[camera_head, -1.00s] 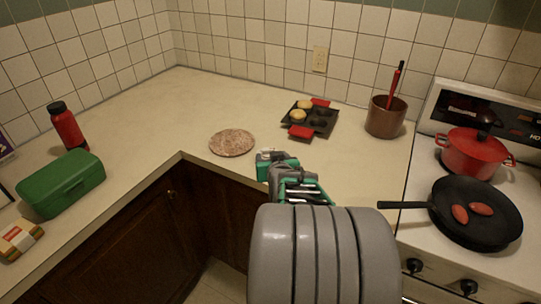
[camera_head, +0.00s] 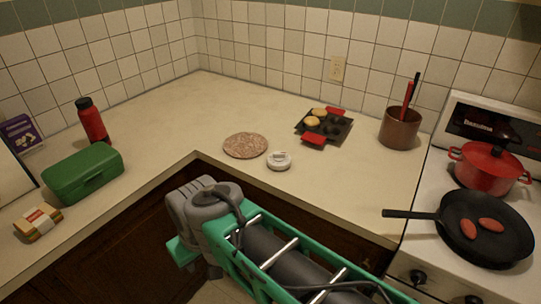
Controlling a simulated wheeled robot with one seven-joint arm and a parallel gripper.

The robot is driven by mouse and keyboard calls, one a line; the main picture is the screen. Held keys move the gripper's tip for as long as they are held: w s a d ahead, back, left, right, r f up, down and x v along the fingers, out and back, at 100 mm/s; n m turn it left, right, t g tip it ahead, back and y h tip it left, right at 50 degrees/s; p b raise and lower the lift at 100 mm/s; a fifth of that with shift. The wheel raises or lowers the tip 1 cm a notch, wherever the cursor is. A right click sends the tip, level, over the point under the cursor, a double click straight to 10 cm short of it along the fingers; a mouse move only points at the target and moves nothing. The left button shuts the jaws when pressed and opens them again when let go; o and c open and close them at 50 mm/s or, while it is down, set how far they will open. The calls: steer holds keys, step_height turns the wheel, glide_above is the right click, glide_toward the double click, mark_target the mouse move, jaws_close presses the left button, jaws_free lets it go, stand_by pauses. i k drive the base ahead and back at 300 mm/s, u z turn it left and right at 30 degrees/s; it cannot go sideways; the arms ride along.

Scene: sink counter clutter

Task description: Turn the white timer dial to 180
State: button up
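The white timer dial (camera_head: 279,161) is a small round white disc with a grey top. It sits on the counter near the inner corner edge, just right of a round speckled brown mat. Its markings are too small to read. My arm reaches in from the bottom right, and its grey end (camera_head: 203,204) is in front of the counter's inner edge, lower left of the dial and apart from it. My gripper's fingers cannot be made out in this view.
The speckled mat (camera_head: 245,146) lies beside the dial. A muffin tin (camera_head: 338,130) and brown utensil pot (camera_head: 400,128) stand behind right. A green box (camera_head: 84,174) and red bottle (camera_head: 93,122) are left. The stove holds a black pan (camera_head: 487,246) and red pot (camera_head: 489,168).

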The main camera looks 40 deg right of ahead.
mark_target(279, 157)
steer(key=u, duration=0.25)
steer(key=k, duration=0.4)
steer(key=u, duration=0.6)
steer(key=i, duration=0.75)
steer(key=z, duration=1.1)
steer(key=i, duration=0.5)
steer(key=z, duration=0.5)
